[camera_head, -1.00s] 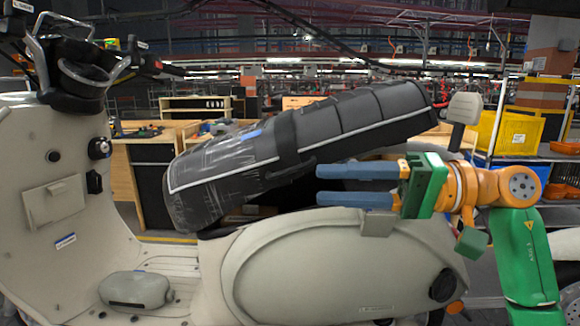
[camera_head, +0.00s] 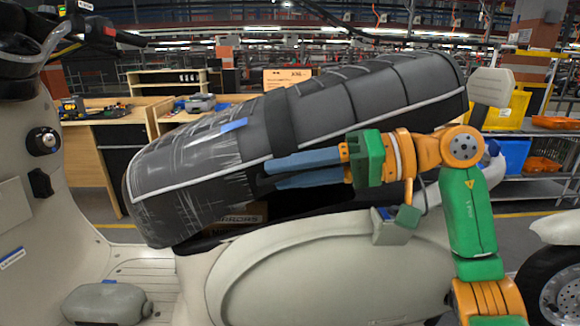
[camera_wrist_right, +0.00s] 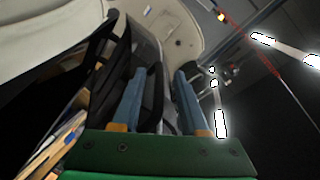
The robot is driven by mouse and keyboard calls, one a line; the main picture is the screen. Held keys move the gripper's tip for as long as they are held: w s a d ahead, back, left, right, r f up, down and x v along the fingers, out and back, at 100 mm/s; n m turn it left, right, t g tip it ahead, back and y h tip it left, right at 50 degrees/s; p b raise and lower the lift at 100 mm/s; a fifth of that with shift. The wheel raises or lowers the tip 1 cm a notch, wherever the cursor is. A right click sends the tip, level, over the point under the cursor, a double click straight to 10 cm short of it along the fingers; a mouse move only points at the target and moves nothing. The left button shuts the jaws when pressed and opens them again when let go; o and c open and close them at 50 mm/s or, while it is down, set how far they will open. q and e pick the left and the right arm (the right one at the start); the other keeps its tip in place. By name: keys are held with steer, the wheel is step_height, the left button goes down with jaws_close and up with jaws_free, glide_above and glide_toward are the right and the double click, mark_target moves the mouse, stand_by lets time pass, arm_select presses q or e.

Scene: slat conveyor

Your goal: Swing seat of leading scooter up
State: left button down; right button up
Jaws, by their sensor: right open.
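The scooter's black seat (camera_head: 335,115) is tilted, its right end raised well above the cream body (camera_head: 340,265) and its left end low. A dark gap shows under it. My right gripper (camera_head: 268,173) is at the lower side edge of the seat, its two blue fingers pointing left. The fingers are apart, and the seat edge hides or meets their tips; I cannot tell if they touch it. In the right wrist view the open fingers (camera_wrist_right: 158,95) reach toward the dark seat side (camera_wrist_right: 115,75). My left gripper is not in view.
The handlebar and front shield (camera_head: 25,150) stand at the left. A grey rounded part (camera_head: 105,303) lies on the footboard. Another scooter's wheel (camera_head: 553,285) is at the right. Behind are wooden workbenches (camera_head: 95,110) and a shelf with yellow and blue bins (camera_head: 512,153).

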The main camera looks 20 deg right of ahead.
steer(key=shift+w+f, duration=0.1)
steer(key=shift+w, duration=0.1)
steer(key=shift+s+d, duration=0.1)
steer(key=shift+s, duration=0.1)
jaws_close()
stand_by(1.0)
